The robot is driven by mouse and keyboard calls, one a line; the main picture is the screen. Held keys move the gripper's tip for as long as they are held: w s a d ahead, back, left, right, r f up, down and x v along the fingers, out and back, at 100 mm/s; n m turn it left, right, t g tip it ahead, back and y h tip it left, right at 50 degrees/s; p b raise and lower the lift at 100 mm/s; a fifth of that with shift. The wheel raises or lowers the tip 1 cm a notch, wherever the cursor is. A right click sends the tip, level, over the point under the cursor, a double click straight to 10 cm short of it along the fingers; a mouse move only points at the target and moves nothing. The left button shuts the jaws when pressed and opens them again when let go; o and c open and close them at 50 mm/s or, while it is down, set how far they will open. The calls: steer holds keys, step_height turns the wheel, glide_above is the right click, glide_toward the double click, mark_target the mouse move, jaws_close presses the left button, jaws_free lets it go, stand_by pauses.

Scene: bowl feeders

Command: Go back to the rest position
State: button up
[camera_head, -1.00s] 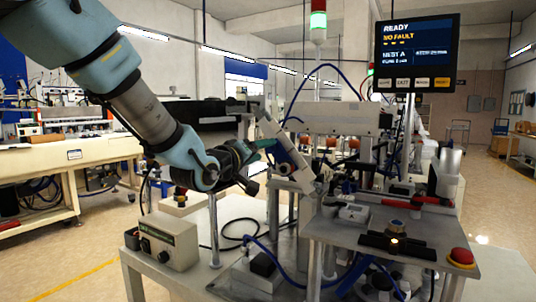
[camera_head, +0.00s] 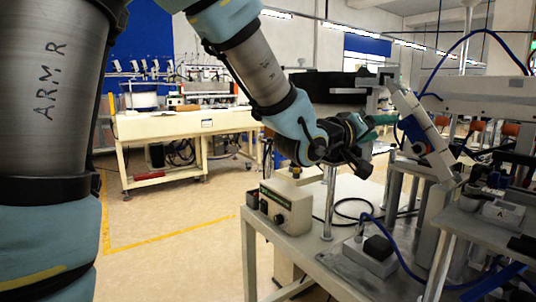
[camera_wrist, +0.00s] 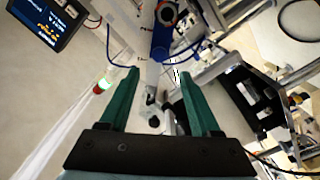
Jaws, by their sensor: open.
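My gripper (camera_wrist: 158,88) shows in the wrist view with its two green fingers apart and nothing between them. In the head view my gripper (camera_head: 384,126) points right, beside a tilted white and blue part (camera_head: 424,134) of the feeder station. I cannot tell from the head view whether it touches that part. In the wrist view, a grey rail-like part with a blue section (camera_wrist: 160,45) lies beyond the fingertips.
A white bench (camera_head: 290,210) stands below my arm, with a control box (camera_head: 287,206) and a small grey box (camera_head: 375,250) with blue tubing. A cream workbench (camera_head: 190,122) stands at the back left. The floor between is clear. The display (camera_wrist: 50,22) shows in the wrist view.

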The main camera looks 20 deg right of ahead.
steer(key=w+a+f+n+t+y, duration=0.1)
steer(key=w+a+f+y, duration=0.35)
steer(key=a, duration=0.45)
steer(key=w+a+f+n+t+y, duration=0.1)
steer(key=w+a+f+y, duration=0.2)
steer(key=w+a+f, duration=0.4)
steer(key=w+a+f+n+t+y, duration=0.1)
steer(key=w+a+f+y, duration=0.3)
steer(key=a, duration=0.6)
steer(key=s+a+f+n+g+y, duration=0.1)
steer(key=s+a+f+g+y, duration=0.1)
steer(key=a, duration=0.9)
steer(key=s+a+f+g+y, duration=0.3)
steer(key=s+a+f, duration=0.4)
steer(key=a, duration=0.5)
steer(key=shift+s+a+n+g+y, duration=0.3)
steer(key=shift+s+n+g+y, duration=0.15)
steer(key=shift+s, duration=0.65)
steer(key=shift+o, duration=0.3)
